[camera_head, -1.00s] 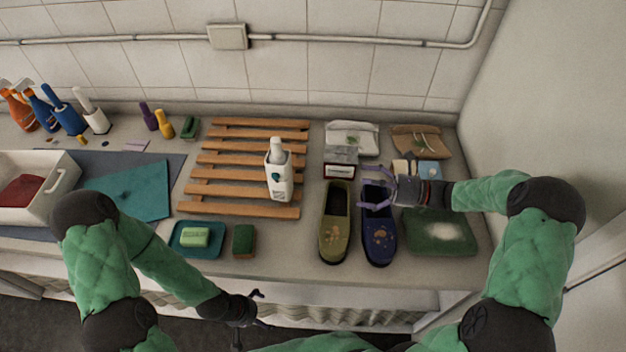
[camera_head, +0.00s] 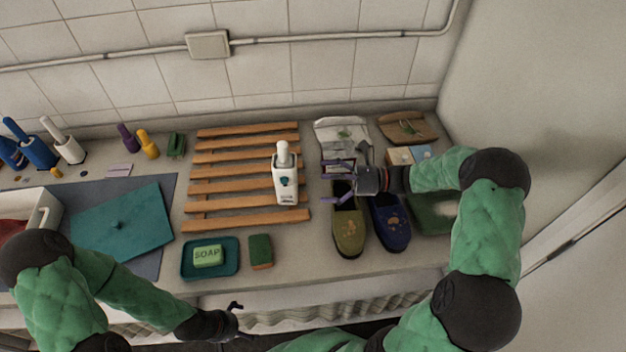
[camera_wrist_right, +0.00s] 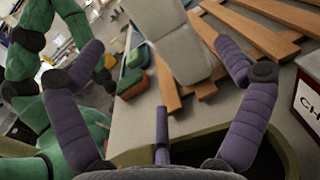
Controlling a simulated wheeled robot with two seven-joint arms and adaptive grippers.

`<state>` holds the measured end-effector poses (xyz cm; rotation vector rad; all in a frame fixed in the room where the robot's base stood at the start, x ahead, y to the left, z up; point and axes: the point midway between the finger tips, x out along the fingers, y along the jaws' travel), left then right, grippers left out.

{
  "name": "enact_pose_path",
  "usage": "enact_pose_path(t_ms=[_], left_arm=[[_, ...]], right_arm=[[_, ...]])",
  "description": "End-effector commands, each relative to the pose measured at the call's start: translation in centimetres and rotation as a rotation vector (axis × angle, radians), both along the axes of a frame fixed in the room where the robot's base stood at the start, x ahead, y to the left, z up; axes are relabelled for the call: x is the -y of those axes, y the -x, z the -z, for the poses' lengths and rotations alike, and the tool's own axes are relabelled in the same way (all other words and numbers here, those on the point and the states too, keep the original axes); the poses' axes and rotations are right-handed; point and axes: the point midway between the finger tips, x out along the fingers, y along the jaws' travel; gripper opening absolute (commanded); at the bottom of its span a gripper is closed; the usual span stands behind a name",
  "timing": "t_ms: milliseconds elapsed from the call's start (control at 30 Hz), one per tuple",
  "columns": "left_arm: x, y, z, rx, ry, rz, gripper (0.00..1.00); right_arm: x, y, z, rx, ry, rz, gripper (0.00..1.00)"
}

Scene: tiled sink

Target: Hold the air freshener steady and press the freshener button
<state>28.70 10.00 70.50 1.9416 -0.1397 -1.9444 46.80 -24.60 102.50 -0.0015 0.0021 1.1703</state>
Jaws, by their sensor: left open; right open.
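The white air freshener (camera_head: 286,187) stands upright at the right part of the slatted wooden rack, with a white rounded top and a small teal mark on its front. My right gripper (camera_head: 328,182) is open and empty, to the right of the freshener and above the olive shoe's heel, its fingers pointing left. In the right wrist view the freshener's pale body (camera_wrist_right: 180,45) shows at the top, between and beyond the open fingers (camera_wrist_right: 160,70); its top is out of frame. My left gripper (camera_head: 238,322) is low in front of the counter edge, open, away from the freshener.
The wooden rack (camera_head: 235,171) lies behind a teal soap dish (camera_head: 187,262) and a green sponge (camera_head: 260,251). Olive (camera_head: 349,238) and blue (camera_head: 390,228) shoes stand below my right gripper. A white packet (camera_head: 340,132) lies behind. A wall bounds the right side.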

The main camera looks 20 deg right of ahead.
Motion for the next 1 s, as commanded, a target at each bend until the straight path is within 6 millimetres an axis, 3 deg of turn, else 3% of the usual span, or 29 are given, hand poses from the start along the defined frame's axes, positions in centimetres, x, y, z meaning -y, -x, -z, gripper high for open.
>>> enact_pose_path(t_ms=[167, 700, 1000], left_arm=[[0.0, 0.0, 0.2, -0.001, 0.000, 0.001, 1.00], [0.0, 0.0, 1.5, -0.001, 0.000, 0.001, 1.00], [0.0, 0.0, 1.7, -0.001, 0.000, 0.001, 1.00]], right_arm=[[-0.9, -0.4, 0.0, 0.001, -0.001, -0.001, 1.00], [-8.5, -3.5, 0.1, 0.001, 0.000, -0.003, 1.00], [-9.9, -4.2, 0.0, 0.000, 0.000, -0.001, 1.00]])
